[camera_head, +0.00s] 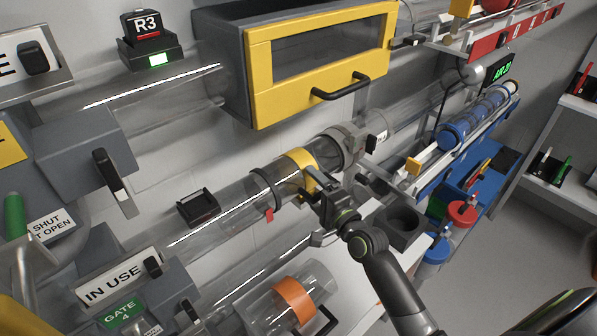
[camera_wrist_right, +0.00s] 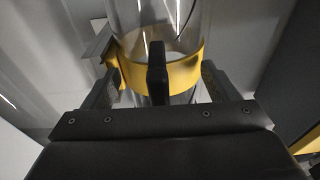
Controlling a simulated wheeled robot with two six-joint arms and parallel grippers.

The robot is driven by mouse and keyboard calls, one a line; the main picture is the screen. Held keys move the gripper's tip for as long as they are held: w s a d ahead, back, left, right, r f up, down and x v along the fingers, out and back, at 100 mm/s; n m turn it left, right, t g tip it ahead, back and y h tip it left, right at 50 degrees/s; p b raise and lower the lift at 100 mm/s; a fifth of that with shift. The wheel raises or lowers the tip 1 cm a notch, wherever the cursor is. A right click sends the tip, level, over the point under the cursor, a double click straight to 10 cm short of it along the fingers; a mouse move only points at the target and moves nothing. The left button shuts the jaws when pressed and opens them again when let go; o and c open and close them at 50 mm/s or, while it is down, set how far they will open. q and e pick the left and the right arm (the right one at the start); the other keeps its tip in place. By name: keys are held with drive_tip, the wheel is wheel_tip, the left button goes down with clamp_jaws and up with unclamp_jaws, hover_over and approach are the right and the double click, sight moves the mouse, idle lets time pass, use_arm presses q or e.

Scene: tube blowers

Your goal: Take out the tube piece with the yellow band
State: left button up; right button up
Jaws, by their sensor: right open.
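The clear tube piece with the yellow band (camera_head: 297,159) sits in the sloping tube line in the head view, between a black ring on its left and a grey collar on its right. In the right wrist view the yellow band (camera_wrist_right: 183,74) runs across the clear tube, with a black upright handle (camera_wrist_right: 157,68) in front of it. My right gripper (camera_head: 315,182) is at the band, its open fingers on either side of the handle in the wrist view. I cannot tell whether they touch anything. My left gripper is not in view.
A grey collar (camera_head: 346,147) adjoins the piece. A yellow-framed box (camera_head: 318,62) with a black handle hangs above. An orange-banded tube piece (camera_head: 295,299) is below. A blue tube piece (camera_head: 470,125) lies on a rack at right.

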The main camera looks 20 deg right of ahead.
drive_tip(key=c, duration=0.7)
drive_tip(key=shift+s+d+r, duration=0.1)
drive_tip(key=shift+s, duration=0.15)
drive_tip(key=c, duration=1)
clamp_jaws()
drive_tip(key=shift+r, duration=0.15)
drive_tip(key=shift+r, duration=0.1)
